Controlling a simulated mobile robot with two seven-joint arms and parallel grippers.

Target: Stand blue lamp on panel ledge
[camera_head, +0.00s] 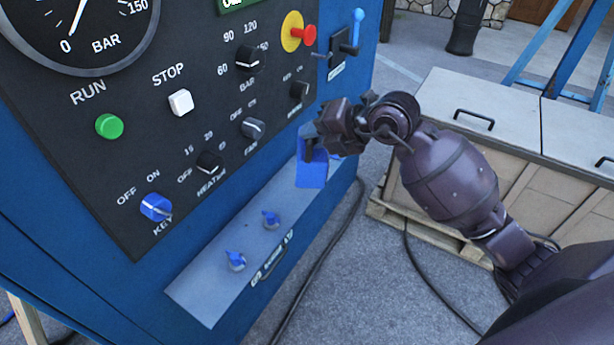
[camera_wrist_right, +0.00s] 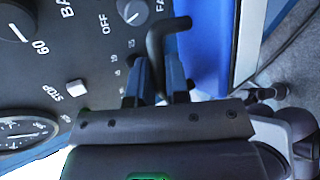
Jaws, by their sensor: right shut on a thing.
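The blue lamp (camera_head: 312,170) is a boxy blue body at the far right end of the panel ledge (camera_head: 207,294) in the head view. My right gripper (camera_head: 322,132) is above it and shut on its dark handle. In the right wrist view the fingers close around the curved black handle (camera_wrist_right: 155,42), and the blue lamp body (camera_wrist_right: 207,52) is beside them. The lamp looks roughly upright. I cannot tell whether its base touches the ledge. The gripper hides its upper part. My left gripper is not in view.
The black control panel (camera_head: 140,200) with knobs and buttons rises behind the ledge. Two small blue valves (camera_head: 236,260) stand on the ledge's nearer part. A crate-like cabinet (camera_head: 480,120) is at the right. Cables (camera_head: 325,255) lie on the floor.

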